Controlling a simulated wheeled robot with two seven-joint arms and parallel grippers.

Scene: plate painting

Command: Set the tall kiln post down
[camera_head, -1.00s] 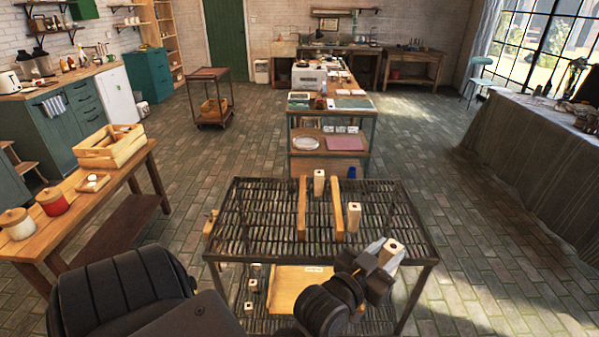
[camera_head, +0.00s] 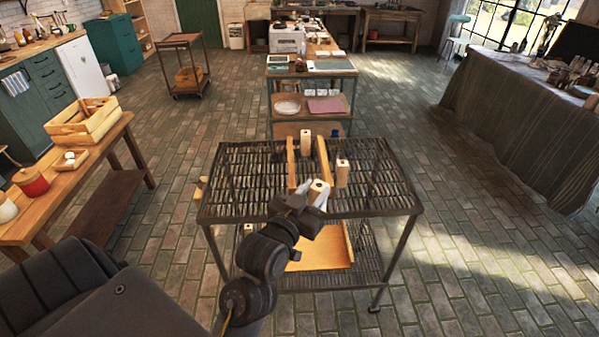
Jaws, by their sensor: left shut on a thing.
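My left gripper (camera_head: 312,195) is shut on a pale kiln post with a dark hole in its top (camera_head: 320,187). The post is about upright over the front middle of the dark slatted metal rack (camera_head: 235,185). My gripper and wrist hide its lower part, so I cannot tell if it touches the slats. A second pale post (camera_head: 342,173) stands on the rack just behind and right of it. A third post (camera_head: 305,141) stands farther back, between two wooden bars, the left one (camera_head: 291,163) and the right one (camera_head: 323,158). My right gripper is not in view.
A wooden board (camera_head: 325,252) lies on the rack's lower shelf. The rack top is bare at its left and right. A wooden table with a crate (camera_head: 85,122) stands at left, a cloth-covered table (camera_head: 530,135) at right. A shelved workbench (camera_head: 312,72) stands behind the rack.

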